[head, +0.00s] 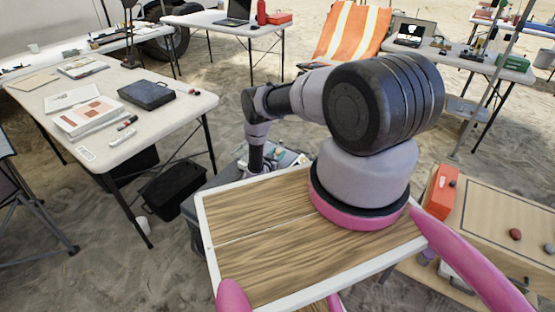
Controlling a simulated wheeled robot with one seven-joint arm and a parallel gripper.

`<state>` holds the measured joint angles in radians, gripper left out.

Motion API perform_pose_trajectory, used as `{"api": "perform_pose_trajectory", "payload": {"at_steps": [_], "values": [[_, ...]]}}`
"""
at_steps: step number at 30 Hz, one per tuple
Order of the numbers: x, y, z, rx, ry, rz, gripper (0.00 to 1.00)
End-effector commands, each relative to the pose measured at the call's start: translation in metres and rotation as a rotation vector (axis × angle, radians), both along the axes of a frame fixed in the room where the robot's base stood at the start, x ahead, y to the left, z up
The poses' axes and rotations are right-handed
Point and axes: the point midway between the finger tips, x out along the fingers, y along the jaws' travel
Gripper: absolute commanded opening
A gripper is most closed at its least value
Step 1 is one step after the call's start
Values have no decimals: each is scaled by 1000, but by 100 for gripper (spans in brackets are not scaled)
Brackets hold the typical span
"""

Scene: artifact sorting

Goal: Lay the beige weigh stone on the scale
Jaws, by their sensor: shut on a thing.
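My arm rises at the centre, reaches left, and its dark far section (256,158) points down behind the edge of my own wood-topped body. My gripper is hidden there, so its fingers and anything between them do not show. I do not see the beige weigh stone. I cannot make out the scale for sure; a grey surface with pale and teal items (285,156) lies behind the arm, partly hidden.
A white table (190,108) at left holds papers and a dark case (147,94). A black crate (172,190) is on the sand. A wooden table (490,212) at right holds a reddish stone (515,234), a greyish stone (549,248) and an orange box (440,192).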

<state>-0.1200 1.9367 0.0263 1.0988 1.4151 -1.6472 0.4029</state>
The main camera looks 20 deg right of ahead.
Motion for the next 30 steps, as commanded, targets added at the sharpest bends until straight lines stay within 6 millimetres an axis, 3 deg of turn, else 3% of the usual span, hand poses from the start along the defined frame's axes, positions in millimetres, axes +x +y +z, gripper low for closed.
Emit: {"api": "perform_pose_trajectory", "payload": {"at_steps": [6, 14, 15, 17, 30], "values": [[-1, -1, -28, 1, -1, -1, 0], [0, 0, -31, -1, 1, 0, 0], [-1, 0, -31, -1, 1, 0, 55], [-1, 0, -31, -1, 1, 0, 78], [-7, 7, -30, -1, 2, 0, 78]]}}
